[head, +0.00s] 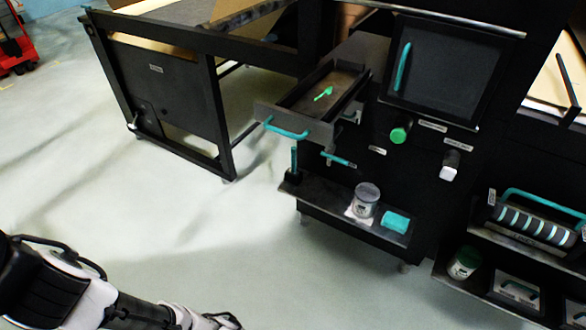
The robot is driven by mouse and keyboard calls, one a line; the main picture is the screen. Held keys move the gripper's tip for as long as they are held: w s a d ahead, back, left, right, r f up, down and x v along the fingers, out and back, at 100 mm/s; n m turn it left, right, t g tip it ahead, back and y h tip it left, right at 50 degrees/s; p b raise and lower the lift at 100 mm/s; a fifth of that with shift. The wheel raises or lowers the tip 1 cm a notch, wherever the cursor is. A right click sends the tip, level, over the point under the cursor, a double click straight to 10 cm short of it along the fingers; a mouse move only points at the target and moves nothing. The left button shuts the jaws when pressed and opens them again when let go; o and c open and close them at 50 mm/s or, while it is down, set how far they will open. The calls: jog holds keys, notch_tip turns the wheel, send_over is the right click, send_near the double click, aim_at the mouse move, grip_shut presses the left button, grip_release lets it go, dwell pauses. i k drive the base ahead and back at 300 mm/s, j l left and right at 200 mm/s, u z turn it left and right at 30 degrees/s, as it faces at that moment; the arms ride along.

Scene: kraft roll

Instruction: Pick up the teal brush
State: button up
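I cannot tell for sure which thing is the teal brush. A small bright green object (323,93) lies in the open drawer (317,130) of the black cabinet; its shape is too small to make out. A thin teal upright piece (294,160) stands at the left end of the low shelf below the drawer. A teal block (396,222) lies at the shelf's right end. A short teal bar (338,160) sticks out from the cabinet front. My arm crosses the lower left, well apart from the cabinet. Its fingers do not show.
The drawer, with a teal handle (285,132), juts out from the cabinet. A lidded jar (366,198) stands on the shelf (330,205). Green (399,132) and white (450,165) knobs stick out. A black-framed table (165,80) stands left. Floor between my arm and the cabinet is clear.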

aim_at(292, 170)
jog(key=i+j+z, duration=0.1)
jog(key=i+j, duration=0.2)
jog(key=i+j+z, duration=0.1)
jog(key=i+j, duration=0.5)
jog(key=j, duration=0.2)
jog(key=i+j+z, duration=0.15)
jog(key=i+j, duration=0.15)
jog(key=i+j+z, duration=0.1)
jog(key=i+j, duration=0.15)
jog(key=j, duration=0.2)
jog(key=i+j+z, duration=0.1)
jog(key=i+j, duration=0.15)
jog(key=j, duration=0.2)
jog(key=i+j+z, duration=0.1)
jog(key=i+j, duration=0.15)
jog(key=j, duration=0.2)
jog(key=i+j+z, duration=0.1)
jog(key=j, duration=0.35)
jog(key=i+l, duration=0.15)
jog(key=l, duration=0.15)
jog(key=i+l, duration=0.2)
jog(key=l, duration=0.1)
